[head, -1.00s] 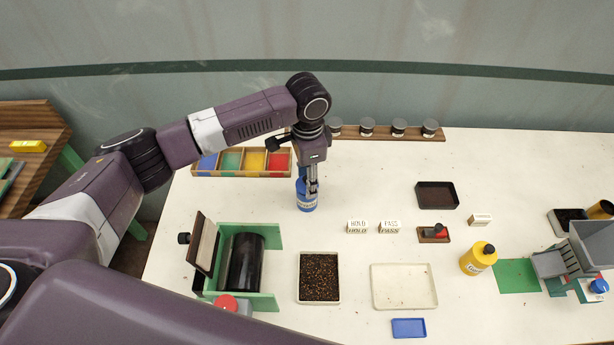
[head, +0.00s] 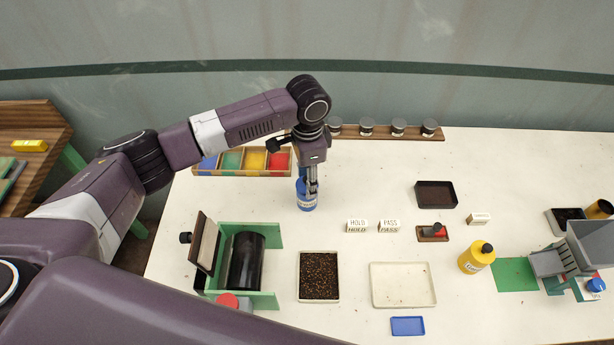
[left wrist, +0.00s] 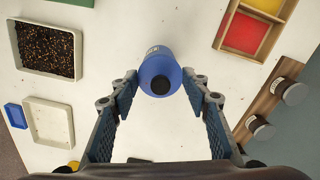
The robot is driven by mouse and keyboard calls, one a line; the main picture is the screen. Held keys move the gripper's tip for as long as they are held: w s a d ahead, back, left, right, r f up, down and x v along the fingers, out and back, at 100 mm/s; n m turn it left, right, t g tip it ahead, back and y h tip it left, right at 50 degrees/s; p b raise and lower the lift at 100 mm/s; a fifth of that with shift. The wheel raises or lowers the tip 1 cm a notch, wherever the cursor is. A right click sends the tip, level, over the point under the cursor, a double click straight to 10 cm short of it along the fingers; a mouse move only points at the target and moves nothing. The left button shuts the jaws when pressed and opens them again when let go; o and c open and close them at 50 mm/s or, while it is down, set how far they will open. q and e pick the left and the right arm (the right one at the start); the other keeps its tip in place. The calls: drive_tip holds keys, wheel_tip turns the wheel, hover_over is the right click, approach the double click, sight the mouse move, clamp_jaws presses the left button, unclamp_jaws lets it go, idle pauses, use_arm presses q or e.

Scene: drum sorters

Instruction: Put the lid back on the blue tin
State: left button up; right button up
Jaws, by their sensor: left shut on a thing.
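The blue tin (head: 305,203) stands on the white table near the compartment box, with a pale label on its side. In the left wrist view, the blue tin (left wrist: 160,70) has a rounded blue top with a black knob or cap. My left gripper (head: 311,186) points down over it, with its fingers on both sides of the upper part. In the left wrist view, the left gripper (left wrist: 161,82) is shut on it. I cannot tell whether the top is a separate lid. My right gripper is not in view.
A box of coloured compartments (head: 196,172) and a brown rack (head: 380,132) with dark-topped jars are behind. HOLD (head: 357,226) and PASS (head: 389,226) blocks stand right of the tin. A green-framed drum (head: 246,260) and a seed tray (head: 319,297) are in front.

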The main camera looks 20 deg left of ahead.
use_arm(q)
drive_tip(key=shift+p, duration=0.5)
idle(0.7)
drive_tip(key=shift+f, duration=0.1)
drive_tip(key=o, duration=1.5)
wheel_tip(320, 180, up, 5)
drive_tip(key=p, duration=0.5)
drive_tip(key=shift+f, duration=0.1)
drive_tip(key=shift+r, duration=1.1)
clamp_jaws()
